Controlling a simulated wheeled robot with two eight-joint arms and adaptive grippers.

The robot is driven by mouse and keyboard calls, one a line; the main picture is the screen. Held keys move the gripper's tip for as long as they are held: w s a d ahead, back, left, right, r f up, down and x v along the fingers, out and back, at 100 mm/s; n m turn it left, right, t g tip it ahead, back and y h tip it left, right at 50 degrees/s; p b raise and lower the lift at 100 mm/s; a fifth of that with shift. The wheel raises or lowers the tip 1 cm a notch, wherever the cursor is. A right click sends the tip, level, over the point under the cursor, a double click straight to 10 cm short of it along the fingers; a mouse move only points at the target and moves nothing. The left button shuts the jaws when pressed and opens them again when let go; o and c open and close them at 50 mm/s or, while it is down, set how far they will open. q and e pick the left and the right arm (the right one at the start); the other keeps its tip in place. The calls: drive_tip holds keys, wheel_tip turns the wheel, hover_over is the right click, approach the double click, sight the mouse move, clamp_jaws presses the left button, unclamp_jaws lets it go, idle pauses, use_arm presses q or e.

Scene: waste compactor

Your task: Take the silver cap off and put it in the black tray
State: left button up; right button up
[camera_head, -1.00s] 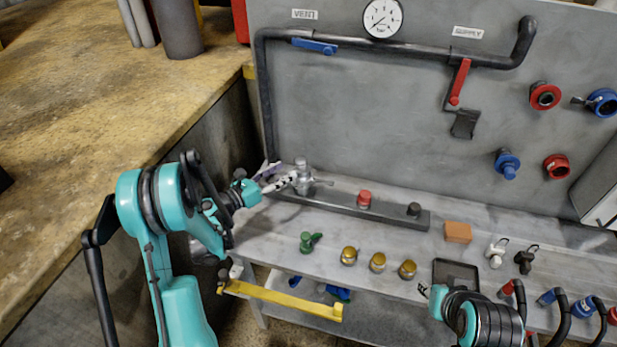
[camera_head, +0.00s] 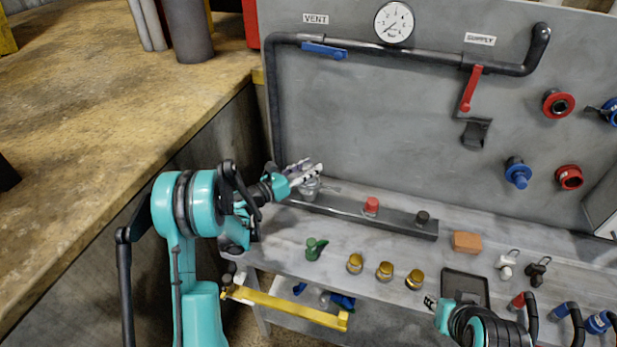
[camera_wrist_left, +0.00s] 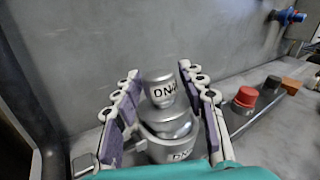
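In the head view the fitting (camera_head: 310,192) stands at the left end of the dark rail, and my gripper mostly hides the cap. My left gripper (camera_head: 305,172) is open at the cap; in the wrist view its fingers (camera_wrist_left: 158,100) stand on either side with gaps. The black tray (camera_head: 465,287) lies empty at the front of the bench. My right gripper (camera_head: 432,302) is beside the tray, small, its fingers unclear.
A red cap (camera_head: 371,205) and a black cap (camera_head: 422,217) stand along the rail. A green fitting (camera_head: 315,248), several brass caps (camera_head: 385,270) and an orange block (camera_head: 466,242) are on the bench. The grey panel (camera_head: 390,120) rises behind.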

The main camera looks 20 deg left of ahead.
use_arm(q)
clamp_jaws()
